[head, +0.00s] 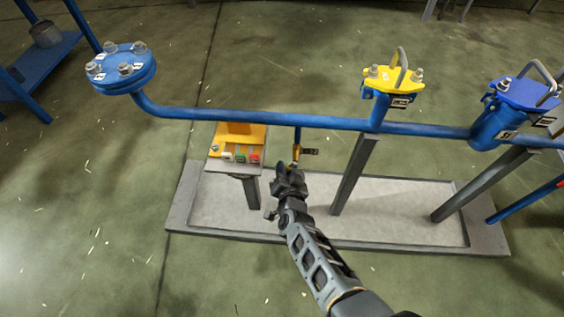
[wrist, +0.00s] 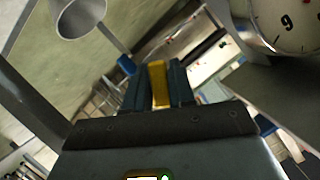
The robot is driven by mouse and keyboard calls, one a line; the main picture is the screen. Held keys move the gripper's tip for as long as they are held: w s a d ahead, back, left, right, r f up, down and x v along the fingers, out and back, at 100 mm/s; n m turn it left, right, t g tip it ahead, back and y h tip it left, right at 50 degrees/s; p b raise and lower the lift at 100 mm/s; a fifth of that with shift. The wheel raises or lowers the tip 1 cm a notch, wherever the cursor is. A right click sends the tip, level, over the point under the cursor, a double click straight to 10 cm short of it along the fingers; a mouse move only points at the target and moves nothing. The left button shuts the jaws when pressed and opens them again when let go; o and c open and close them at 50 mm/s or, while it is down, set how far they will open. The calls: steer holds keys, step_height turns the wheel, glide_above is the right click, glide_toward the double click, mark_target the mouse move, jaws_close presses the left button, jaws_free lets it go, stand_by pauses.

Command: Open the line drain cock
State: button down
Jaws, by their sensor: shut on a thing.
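The line drain cock (head: 296,153) is a small brass-coloured valve at the foot of a short blue drop pipe, under the long blue line in the head view. A small dark tag sits at its right. My gripper (head: 292,174) reaches up to it from below. In the wrist view my gripper (wrist: 159,88) is shut on a yellow handle (wrist: 159,82), held between its two dark fingers. In the head view the fingers hide most of the handle, so its exact angle cannot be told.
The blue line (head: 260,119) runs across above my gripper. A yellow-lidded housing (head: 393,80) and a blue-lidded housing (head: 524,93) stand right. A button panel (head: 236,148) stands close left. A grey-rimmed tray (head: 400,212) lies below. A dial gauge (wrist: 286,22) shows in the wrist view.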

steer(key=shift+d+f+n+h+p, duration=0.3)
steer(key=shift+d+n+h+p, duration=0.35)
steer(key=shift+n, duration=0.25)
steer(key=c, duration=1)
jaws_free()
steer(key=shift+c, duration=0.2)
steer(key=shift+s, duration=0.1)
steer(key=p+v, duration=0.6)
steer(key=v, duration=0.1)
steer(key=shift+s+r, duration=0.2)
steer(key=shift+r, duration=0.05)
